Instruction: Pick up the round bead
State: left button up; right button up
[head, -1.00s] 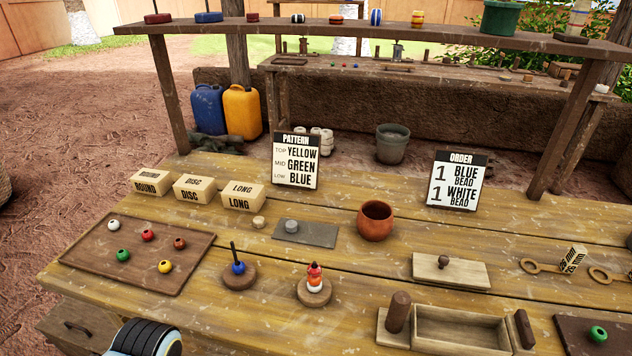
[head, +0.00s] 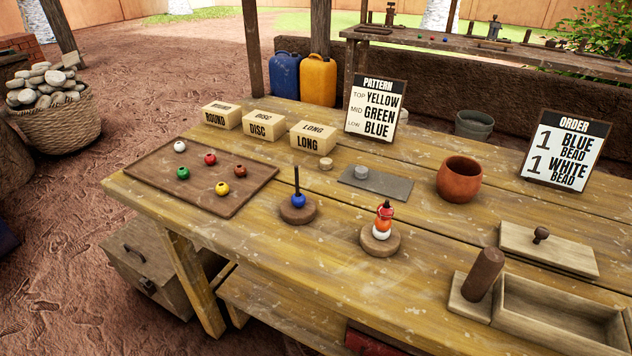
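Several bead-like pieces lie apart on a brown tray (head: 152,178) at the table's left: white (head: 180,146), red (head: 210,159), green (head: 183,173), brownish red (head: 240,170) and yellow (head: 222,188). All look round. A blue bead (head: 298,201) sits on an upright peg on a round wooden base (head: 297,214). A pale piece (head: 326,164) stands on the table and a grey one (head: 361,172) on a dark slate (head: 390,187). Neither gripper is in view.
Boxes marked ROUND (head: 222,116), DISC (head: 264,126) and LONG (head: 312,138) stand behind the tray. A clay pot (head: 460,180), a lidded-looking board (head: 548,250) and a wooden trough (head: 560,318) are at right. The table's front left is clear.

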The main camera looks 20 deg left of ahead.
aim_at(183, 172)
jog(key=u, duration=1.5)
